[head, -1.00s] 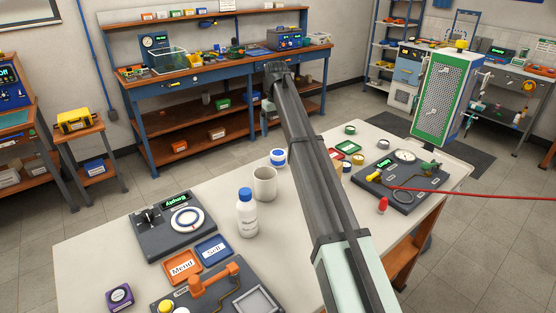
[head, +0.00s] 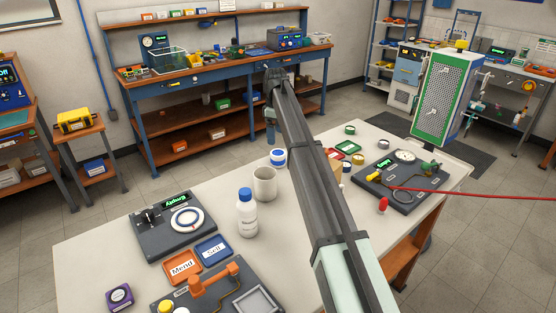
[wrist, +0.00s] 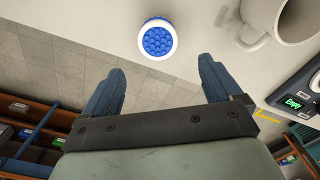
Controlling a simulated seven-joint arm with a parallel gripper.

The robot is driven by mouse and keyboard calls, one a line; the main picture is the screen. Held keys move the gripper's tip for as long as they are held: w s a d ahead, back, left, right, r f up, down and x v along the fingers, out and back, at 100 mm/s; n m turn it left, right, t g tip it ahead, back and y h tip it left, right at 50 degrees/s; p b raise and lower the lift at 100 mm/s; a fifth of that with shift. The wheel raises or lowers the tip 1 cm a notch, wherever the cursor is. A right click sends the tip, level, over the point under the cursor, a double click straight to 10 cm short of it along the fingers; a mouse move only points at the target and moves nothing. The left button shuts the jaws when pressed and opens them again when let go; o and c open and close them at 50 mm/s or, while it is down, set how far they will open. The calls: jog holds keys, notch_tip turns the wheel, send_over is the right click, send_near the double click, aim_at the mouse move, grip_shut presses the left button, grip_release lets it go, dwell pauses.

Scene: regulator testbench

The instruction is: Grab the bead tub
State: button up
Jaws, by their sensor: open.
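The bead tub (head: 278,158) is a small round white tub with blue beads, standing on the white table near its far edge, behind the mug. In the wrist view the tub (wrist: 157,39) shows from above, centred ahead of my fingertips and apart from them. My gripper (wrist: 157,72) is open and empty, with its two blue fingers spread wider than the tub. In the head view my gripper (head: 270,132) hangs beyond the table's far edge, partly hidden by my arm.
A beige mug (head: 265,184) stands close to the tub, and a white bottle with blue cap (head: 247,213) is nearer. A dial unit reading Empty (head: 177,226) sits to the left. Several small round containers (head: 345,166) lie right of my arm. A blue workbench (head: 215,75) stands behind.

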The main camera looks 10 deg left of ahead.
aim_at(276, 152)
notch_tip(276, 152, down, 11)
jog(key=shift+d+r, duration=0.1)
jog(key=c, duration=1.1)
dwell(0.3)
